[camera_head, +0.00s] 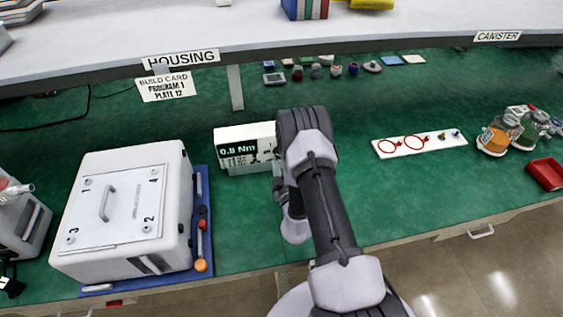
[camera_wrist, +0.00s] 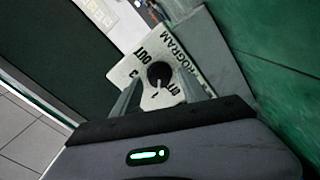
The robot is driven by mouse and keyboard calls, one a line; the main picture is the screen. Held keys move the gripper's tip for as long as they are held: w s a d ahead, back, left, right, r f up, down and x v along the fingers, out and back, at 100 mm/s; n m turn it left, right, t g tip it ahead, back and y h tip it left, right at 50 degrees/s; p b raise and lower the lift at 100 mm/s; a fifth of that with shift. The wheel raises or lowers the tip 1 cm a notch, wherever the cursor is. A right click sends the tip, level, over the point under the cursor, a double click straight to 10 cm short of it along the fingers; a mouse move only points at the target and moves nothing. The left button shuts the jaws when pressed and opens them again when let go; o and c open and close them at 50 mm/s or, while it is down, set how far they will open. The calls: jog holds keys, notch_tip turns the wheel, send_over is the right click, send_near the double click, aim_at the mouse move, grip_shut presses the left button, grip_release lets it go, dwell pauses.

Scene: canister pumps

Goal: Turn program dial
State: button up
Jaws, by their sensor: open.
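The program dial (camera_wrist: 159,74) is a round black knob on a white plate (camera_wrist: 124,74) in the wrist view. The plate is printed with PROGRAM, OUT and other marks partly hidden or too small to read. A small light mark shows at the knob's lower edge; I cannot tell its exact setting. My gripper (camera_wrist: 160,82) is open, its two grey fingers on either side of the knob; whether they touch it is unclear. In the head view my arm hides the gripper and the dial.
A white box (camera_head: 245,142) marked 0.8 Nm stands partly behind my arm. The white housing (camera_head: 120,210) with a handle sits on a blue tray (camera_head: 203,190) at left. A white strip with red rings (camera_head: 420,144) lies at right. Green bench is clear between.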

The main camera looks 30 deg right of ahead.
jog(key=v, duration=0.6)
jog(key=shift+s, duration=0.35)
